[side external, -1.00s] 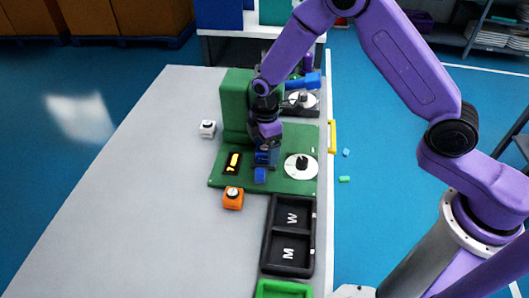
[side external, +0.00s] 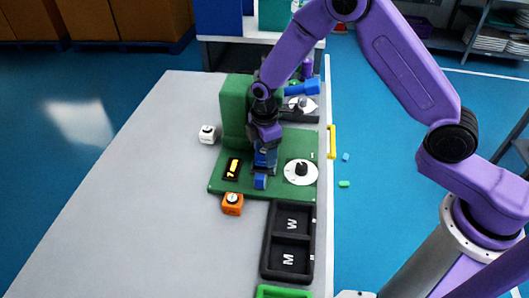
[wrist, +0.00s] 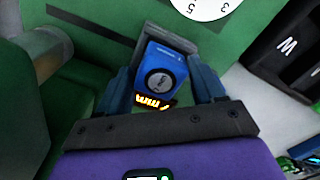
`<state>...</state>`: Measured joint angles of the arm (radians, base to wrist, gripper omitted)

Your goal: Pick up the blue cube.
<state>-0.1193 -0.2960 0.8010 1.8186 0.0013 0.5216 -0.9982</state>
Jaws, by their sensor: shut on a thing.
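The blue cube (wrist: 165,72) has a round silver-grey disc on its upper face and sits between my two fingers in the wrist view. My gripper (wrist: 160,85) is shut on it. The gap between cube and board is hard to judge.
A green upright block (side external: 236,105) stands behind and left of the gripper. A white dial (side external: 302,172) and a yellow-lit display (side external: 232,168) flank it. An orange cube (side external: 232,204), a white cube (side external: 207,134) and a black two-compartment tray (side external: 267,243) are nearby. The table's left is clear.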

